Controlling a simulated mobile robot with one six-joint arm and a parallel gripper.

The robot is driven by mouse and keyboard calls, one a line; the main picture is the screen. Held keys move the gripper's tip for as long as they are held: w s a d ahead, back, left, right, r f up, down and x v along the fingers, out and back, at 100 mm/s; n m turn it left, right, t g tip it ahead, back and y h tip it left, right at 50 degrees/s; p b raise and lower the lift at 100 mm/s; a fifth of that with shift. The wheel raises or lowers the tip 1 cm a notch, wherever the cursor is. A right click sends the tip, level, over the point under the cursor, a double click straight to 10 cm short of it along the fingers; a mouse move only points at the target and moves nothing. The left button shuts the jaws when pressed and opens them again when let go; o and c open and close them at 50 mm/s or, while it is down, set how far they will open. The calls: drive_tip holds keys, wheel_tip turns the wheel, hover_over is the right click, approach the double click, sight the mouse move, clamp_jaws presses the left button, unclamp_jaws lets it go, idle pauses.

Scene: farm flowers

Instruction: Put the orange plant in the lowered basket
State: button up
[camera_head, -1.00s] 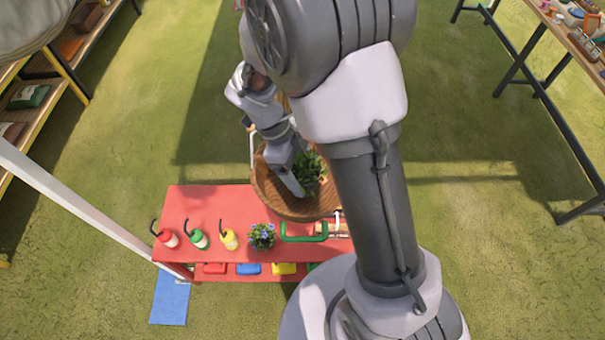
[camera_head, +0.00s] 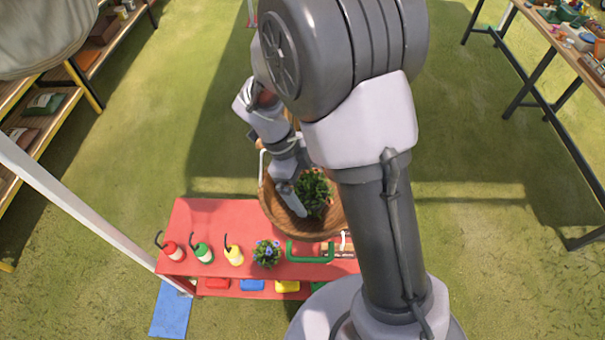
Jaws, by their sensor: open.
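A round brown wooden basket (camera_head: 272,205) with a pale handle is at the far edge of the red table, partly hidden by my arm. A leafy green plant (camera_head: 313,190) is inside it, with a bit of orange-brown pot showing at its right side. My gripper (camera_head: 293,204) is open over the basket, just left of the plant. I cannot tell whether a finger touches the plant. The gripper's far side is hidden.
Shelves (camera_head: 50,90) stand at left, a workbench (camera_head: 560,40) at right. Grass between them is clear.

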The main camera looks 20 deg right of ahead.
drive_tip(key=a+r+n+t+y+p, duration=0.1)
drive_tip(key=a+r+n, duration=0.2)
drive_tip(key=r, duration=1)
drive_tip(key=s+r+n+t+y, duration=0.4)
drive_tip(key=s+r+n+t, duration=0.3)
drive_tip(key=s+n, duration=0.6)
drive_tip(key=r+n, duration=0.1)
drive_tip(key=n, duration=0.3)
drive_tip(key=shift+s+r+n+y, duration=0.15)
drive_tip(key=shift+r+n+y, duration=0.15)
drive_tip(key=shift+r+n, duration=0.1)
drive_tip(key=shift+s+a, duration=0.1)
